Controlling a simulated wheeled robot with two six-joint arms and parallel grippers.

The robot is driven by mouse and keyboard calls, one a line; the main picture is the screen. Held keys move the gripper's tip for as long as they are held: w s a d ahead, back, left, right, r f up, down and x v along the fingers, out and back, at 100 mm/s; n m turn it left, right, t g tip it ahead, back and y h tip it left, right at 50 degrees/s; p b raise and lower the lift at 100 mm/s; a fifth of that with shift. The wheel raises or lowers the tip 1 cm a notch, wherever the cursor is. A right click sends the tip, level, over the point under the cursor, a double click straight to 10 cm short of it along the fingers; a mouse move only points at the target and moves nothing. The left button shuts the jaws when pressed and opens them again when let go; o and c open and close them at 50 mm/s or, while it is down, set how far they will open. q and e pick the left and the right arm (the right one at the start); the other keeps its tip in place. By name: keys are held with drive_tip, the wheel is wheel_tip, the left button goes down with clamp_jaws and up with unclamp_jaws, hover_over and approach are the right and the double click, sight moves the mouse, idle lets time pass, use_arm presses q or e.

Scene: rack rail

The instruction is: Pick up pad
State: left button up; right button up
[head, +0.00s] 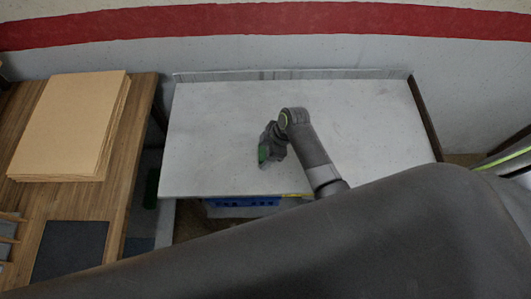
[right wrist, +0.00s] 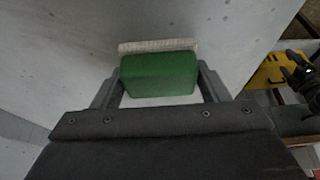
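The pad (right wrist: 160,75) is a green block with a pale, rough layer along one side. In the right wrist view it sits between the two fingers of my right gripper (right wrist: 160,82), which lie against its two ends. In the head view my right gripper (head: 268,146) is over the middle of the pale table (head: 215,125), with a bit of green showing at its fingers. I cannot tell whether the pad touches the table top. My left gripper is not in view.
A wooden table (head: 125,140) at the left bears a stack of brown boards (head: 70,125) and a dark square (head: 70,250). A blue crate (head: 240,202) shows under the pale table's front edge. The pale table top is otherwise clear, with a raised back edge.

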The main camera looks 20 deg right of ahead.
drive_tip(key=c, duration=0.3)
drive_tip(key=shift+r, duration=0.1)
drive_tip(key=shift+c, duration=0.2)
wheel_tip(320, 180, up, 10)
drive_tip(key=shift+f+b, duration=0.1)
drive_tip(key=shift+b, duration=0.5)
